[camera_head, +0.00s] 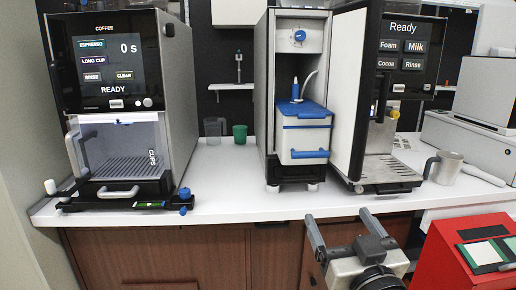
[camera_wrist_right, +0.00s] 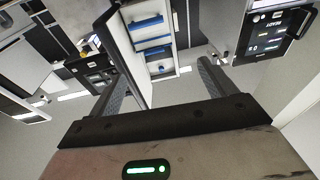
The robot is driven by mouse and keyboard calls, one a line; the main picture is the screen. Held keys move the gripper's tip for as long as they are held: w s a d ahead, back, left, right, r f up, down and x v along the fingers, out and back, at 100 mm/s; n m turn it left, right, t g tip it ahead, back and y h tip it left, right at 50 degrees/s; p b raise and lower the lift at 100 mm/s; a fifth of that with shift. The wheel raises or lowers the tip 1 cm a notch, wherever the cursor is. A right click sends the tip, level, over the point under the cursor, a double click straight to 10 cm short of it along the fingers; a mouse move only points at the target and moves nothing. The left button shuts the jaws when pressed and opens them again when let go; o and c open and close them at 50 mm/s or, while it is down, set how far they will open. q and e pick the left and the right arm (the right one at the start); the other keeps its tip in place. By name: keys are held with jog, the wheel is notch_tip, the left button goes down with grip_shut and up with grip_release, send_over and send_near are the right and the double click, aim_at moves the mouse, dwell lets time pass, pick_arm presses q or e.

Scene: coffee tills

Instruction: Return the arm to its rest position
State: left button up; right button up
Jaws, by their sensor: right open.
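My right gripper (camera_head: 337,214) is in front of the counter's front edge, at the lower right of centre in the head view. Its two fingers are spread apart and nothing is between them. In the right wrist view the open fingers (camera_wrist_right: 160,66) also show apart and empty, with the room tilted behind them. My left gripper is not in view.
The white counter (camera_head: 230,180) carries a coffee machine (camera_head: 110,90), an open cabinet with a blue-lidded white container (camera_head: 303,140), and a milk machine (camera_head: 400,60). A green cup (camera_head: 240,133) and a metal jug (camera_head: 447,168) stand there. A red box (camera_head: 450,265) is near my right gripper.

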pick_arm(q)
jog(key=p, duration=0.2)
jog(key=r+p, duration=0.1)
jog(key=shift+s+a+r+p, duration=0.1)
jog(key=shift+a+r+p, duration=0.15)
jog(key=shift+p, duration=0.1)
pick_arm(e)
jog(key=s+f+g, duration=0.4)
jog(key=s+f, duration=0.4)
jog(key=f, duration=0.4)
jog(key=s+f+g, duration=0.5)
jog(key=s+f, duration=0.4)
jog(key=f, duration=0.4)
jog(key=shift+s+a+f+y, duration=0.15)
jog(key=shift+s+f+y, duration=0.1)
jog(key=shift+s+y, duration=0.05)
